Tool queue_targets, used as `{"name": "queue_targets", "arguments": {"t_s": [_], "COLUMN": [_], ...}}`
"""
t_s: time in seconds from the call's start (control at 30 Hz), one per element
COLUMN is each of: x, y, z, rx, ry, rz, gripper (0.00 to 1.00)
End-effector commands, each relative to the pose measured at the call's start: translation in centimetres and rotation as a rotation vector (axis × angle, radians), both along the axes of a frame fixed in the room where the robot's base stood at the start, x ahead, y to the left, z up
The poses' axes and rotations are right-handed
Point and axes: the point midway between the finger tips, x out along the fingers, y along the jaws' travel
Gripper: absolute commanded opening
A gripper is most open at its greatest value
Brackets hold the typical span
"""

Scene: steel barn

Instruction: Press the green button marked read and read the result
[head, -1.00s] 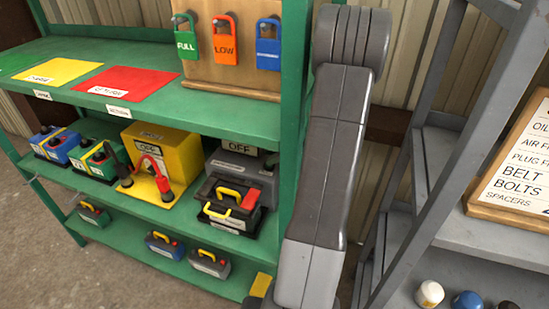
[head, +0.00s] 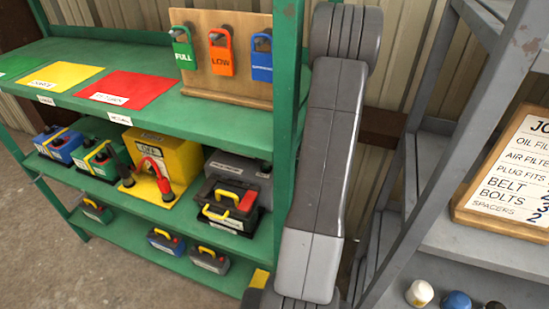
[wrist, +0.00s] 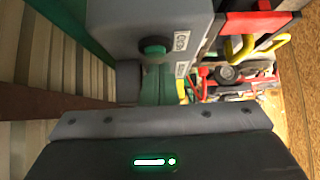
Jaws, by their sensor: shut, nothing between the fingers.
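A grey box (head: 241,166) stands on the middle shelf behind a black battery (head: 229,202). In the wrist view, a grey box (wrist: 120,22) fills the upper middle. A round dark green button (wrist: 152,47) is on its face, with two small white labels (wrist: 181,41) beside it, too small to read surely. My gripper (wrist: 157,72) is shut and empty, its narrow fingers just below the button. I cannot tell whether they touch it. The head view shows only my arm; its end is hidden. No result display is readable on the grey box.
A yellow box (head: 165,150) with an OFF display and red and black clamps stands left of it. The green shelf's post (head: 287,100) is close to my arm. A grey rack (head: 430,140) with a list board (head: 507,175) stands at the right.

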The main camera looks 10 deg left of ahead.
Motion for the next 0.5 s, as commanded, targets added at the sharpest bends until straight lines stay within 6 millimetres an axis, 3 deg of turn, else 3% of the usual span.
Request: {"name": "queue_targets", "arguments": {"t_s": [0.03, 0.13, 0.5], "x": [-0.1, -0.1, -1.0], "y": [0.3, 0.8, -4.9], "z": [1.5, 2.9, 8.1], "rx": [0.001, 0.004, 0.005], "ry": [-0.004, -0.009, -0.016], "rz": [0.001, -0.001, -0.006], "gripper": [0.00, 0.00, 0.00]}}
